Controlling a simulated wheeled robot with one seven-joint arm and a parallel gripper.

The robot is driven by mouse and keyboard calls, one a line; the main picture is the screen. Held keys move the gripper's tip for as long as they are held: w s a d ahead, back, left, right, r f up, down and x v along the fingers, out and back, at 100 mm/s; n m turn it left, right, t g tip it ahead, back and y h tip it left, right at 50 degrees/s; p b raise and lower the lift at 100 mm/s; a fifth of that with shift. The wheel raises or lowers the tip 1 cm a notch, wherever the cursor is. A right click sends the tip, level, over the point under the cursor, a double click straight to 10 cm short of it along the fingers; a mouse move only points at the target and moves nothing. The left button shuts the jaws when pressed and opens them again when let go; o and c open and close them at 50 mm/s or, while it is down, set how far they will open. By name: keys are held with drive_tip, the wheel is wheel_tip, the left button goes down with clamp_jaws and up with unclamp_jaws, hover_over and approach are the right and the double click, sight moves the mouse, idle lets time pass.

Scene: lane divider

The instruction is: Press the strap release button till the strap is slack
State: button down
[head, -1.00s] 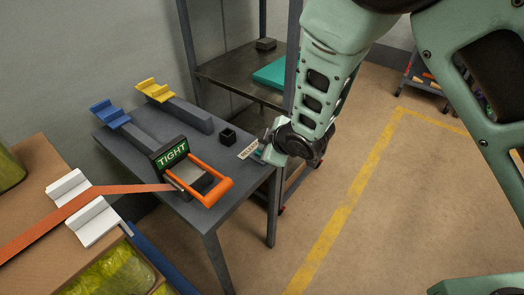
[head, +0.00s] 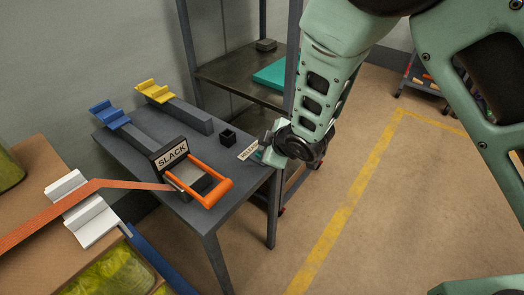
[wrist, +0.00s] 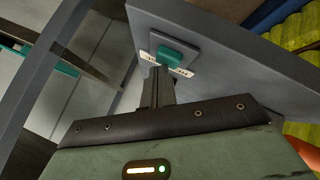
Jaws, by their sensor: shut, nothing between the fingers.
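The orange strap (head: 45,220) runs over a white corner guard on the carton to a ratchet with an orange handle (head: 215,194) on the grey table. The sign (head: 172,154) above the ratchet reads SLACK in dark letters on white. In the head view my arm hides the fingers.
The grey table (head: 232,200) also carries a blue-topped bar (head: 108,112), a yellow-topped bar (head: 155,92) and a small black box (head: 228,137). A shelf rack (head: 240,80) stands behind. Open floor with a yellow line (head: 340,230) lies to the right.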

drive_tip(key=shift+r+p, duration=0.5)
drive_tip(key=shift+r, duration=0.3)
wheel_tip(320, 180, up, 5)
drive_tip(key=p, duration=0.3)
drive_tip(key=shift+p, duration=0.4)
